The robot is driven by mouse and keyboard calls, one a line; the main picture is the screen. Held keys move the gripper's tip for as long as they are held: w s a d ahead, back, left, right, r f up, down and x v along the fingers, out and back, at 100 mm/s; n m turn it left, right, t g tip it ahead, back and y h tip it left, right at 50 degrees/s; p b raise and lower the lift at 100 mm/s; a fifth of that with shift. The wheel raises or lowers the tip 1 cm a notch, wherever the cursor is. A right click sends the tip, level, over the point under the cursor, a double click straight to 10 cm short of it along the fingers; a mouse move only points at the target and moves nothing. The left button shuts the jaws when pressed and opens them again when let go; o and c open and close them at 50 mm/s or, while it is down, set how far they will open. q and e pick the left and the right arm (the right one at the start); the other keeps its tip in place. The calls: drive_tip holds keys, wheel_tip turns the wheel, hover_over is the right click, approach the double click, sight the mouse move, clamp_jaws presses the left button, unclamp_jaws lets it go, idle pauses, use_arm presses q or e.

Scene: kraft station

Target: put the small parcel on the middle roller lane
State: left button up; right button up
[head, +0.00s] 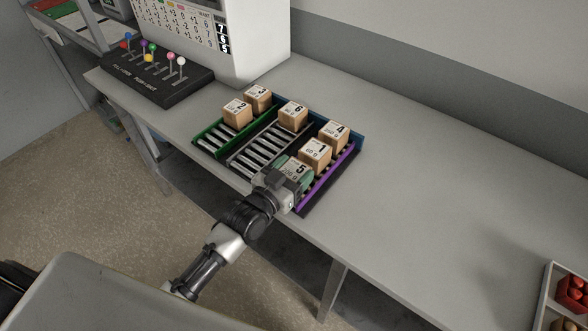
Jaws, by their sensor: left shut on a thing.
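The small parcel (297,167), a box whose top label reads 5, is in my left gripper (295,175). The gripper is shut on it at the front of the roller rack, near the border of the middle and right lanes. I cannot tell whether the parcel touches the rollers. The middle roller lane (257,149) has bare rollers in front and a box labelled 6 (292,116) at its back end. My gripper hides much of the parcel's sides and the front end of the lanes. My right gripper is not in view.
The green-edged left lane (217,140) holds boxes 2 (237,112) and 3 (257,98). The purple-edged right lane (327,185) holds boxes 1 (315,154) and 4 (333,135). A lever panel (150,80) stands at left.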

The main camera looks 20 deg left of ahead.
use_arm(q)
drive_tip(key=o, duration=1.1)
drive_tip(key=shift+f, duration=0.1)
